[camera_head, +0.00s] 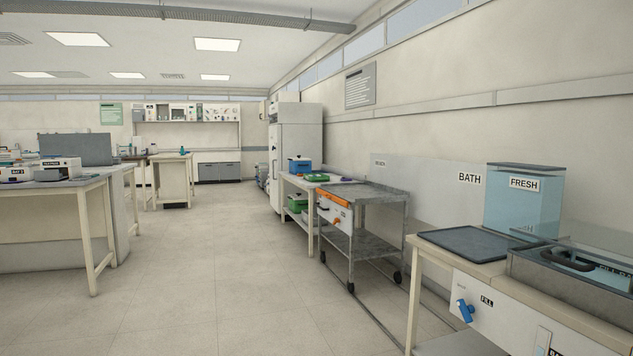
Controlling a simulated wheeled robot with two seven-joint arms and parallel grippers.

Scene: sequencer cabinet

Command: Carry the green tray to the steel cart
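The steel cart (372,246) stands against the right wall at mid-distance, with a top shelf, a lower shelf and dark wheels. An orange edge and a white panel with a knob show at its left side. A small flat green thing (317,178), which may be the green tray, lies on the white bench (345,182) just beyond the cart. Green containers (297,204) also sit on that bench's lower shelf; they are too small to tell apart clearly. Neither of my grippers is in view.
A blue box (299,165) stands on the far bench. A lab table (60,186) stands left. The middle floor (215,270) is clear.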

